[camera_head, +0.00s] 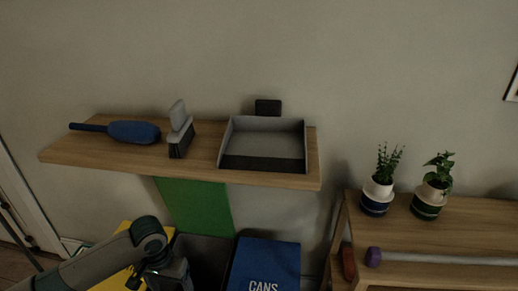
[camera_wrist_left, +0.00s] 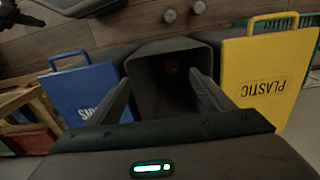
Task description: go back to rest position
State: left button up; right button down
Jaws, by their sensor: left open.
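My left arm comes in from the lower left in the head view, with its wrist and gripper (camera_head: 168,276) at the bottom edge above the bins; the fingertips are not clear there. In the left wrist view, the two fingers of my left gripper (camera_wrist_left: 158,92) stand wide apart with nothing between them. They point toward an open dark bin (camera_wrist_left: 150,52), which has a small reddish spot inside. My right gripper is in neither view.
A blue bin lid marked CANS (camera_head: 265,265) and a yellow PLASTIC lid (camera_wrist_left: 268,68) flank the dark bin. A wooden shelf (camera_head: 70,150) above holds a blue duster (camera_head: 132,132), a brush (camera_head: 181,135) and a dustpan (camera_head: 262,142). Two potted plants stand on the right shelf unit (camera_head: 465,222).

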pick_arm(q)
jog(key=s+d+f+m+t+h, duration=0.2)
jog(key=s+d+f+h, duration=0.15)
jog(key=s+d, duration=0.7)
jog(key=s+a+f+n+t+y, duration=0.1)
jog(key=s+a+y, duration=0.1)
jog(key=s+a, duration=0.35)
jog(key=s+a+f+n+y, duration=0.1)
jog(key=s+a, duration=0.2)
jog(key=s, duration=0.6)
notch_tip(320, 180, down, 31)
jog(key=w+d+t+p, duration=0.1)
jog(key=d+t+p, duration=0.1)
jog(key=d+p, duration=0.1)
jog(key=shift+w+r, duration=0.15)
jog(key=shift+w, duration=0.05)
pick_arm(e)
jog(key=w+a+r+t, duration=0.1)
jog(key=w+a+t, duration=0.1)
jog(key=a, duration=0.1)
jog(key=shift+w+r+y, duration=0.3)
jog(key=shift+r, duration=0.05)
pick_arm(q)
jog(key=shift+h, duration=0.25)
